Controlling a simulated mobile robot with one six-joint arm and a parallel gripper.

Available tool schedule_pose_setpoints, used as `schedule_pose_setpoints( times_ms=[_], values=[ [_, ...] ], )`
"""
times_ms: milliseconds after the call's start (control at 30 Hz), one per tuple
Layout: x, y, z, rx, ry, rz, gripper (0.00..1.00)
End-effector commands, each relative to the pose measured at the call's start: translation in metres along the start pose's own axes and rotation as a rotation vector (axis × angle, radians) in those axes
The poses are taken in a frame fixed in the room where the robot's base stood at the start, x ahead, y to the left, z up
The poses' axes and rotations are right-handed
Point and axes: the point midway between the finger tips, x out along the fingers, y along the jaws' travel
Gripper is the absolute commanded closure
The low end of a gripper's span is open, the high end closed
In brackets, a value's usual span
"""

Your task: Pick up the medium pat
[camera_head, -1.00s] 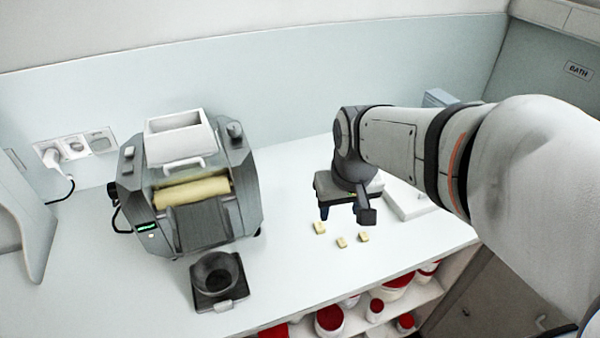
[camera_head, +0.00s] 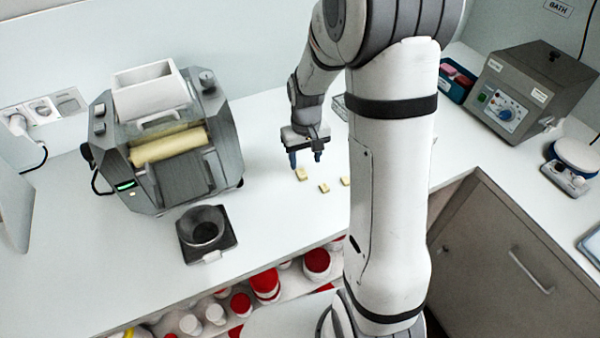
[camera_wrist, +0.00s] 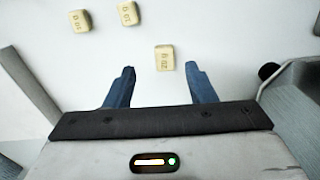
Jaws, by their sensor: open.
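Three small pale-yellow pats lie on the white counter. In the wrist view their upside-down labels seem to read 20 g on the nearest, largest pat (camera_wrist: 164,58), 15 g on the medium pat (camera_wrist: 127,13) and 10 g on the small pat (camera_wrist: 79,21). In the head view the large pat (camera_head: 301,174) is at left, the medium pat (camera_head: 324,188) in the middle and the small pat (camera_head: 345,181) at right, close to my arm. My gripper (camera_head: 305,160) is open and empty, its blue fingertips (camera_wrist: 158,68) framing the large pat in the wrist view.
A bath unit (camera_head: 522,92) stands at right. Tubs with red lids (camera_head: 265,284) sit on the shelf below the counter edge. The counter between holder and pats is clear.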

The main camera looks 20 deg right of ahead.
Motion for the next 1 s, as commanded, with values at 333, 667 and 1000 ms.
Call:
schedule_pose_setpoints(
  times_ms=[333, 667, 1000],
  values=[
    [0.041, -0.006, -0.004, -0.001, -0.005, -0.001, 0.5],
    [0.055, -0.006, -0.005, -0.001, 0.001, 0.0, 0.5],
    [0.054, -0.007, -0.005, -0.002, 0.001, 0.0, 0.71]
  ],
)
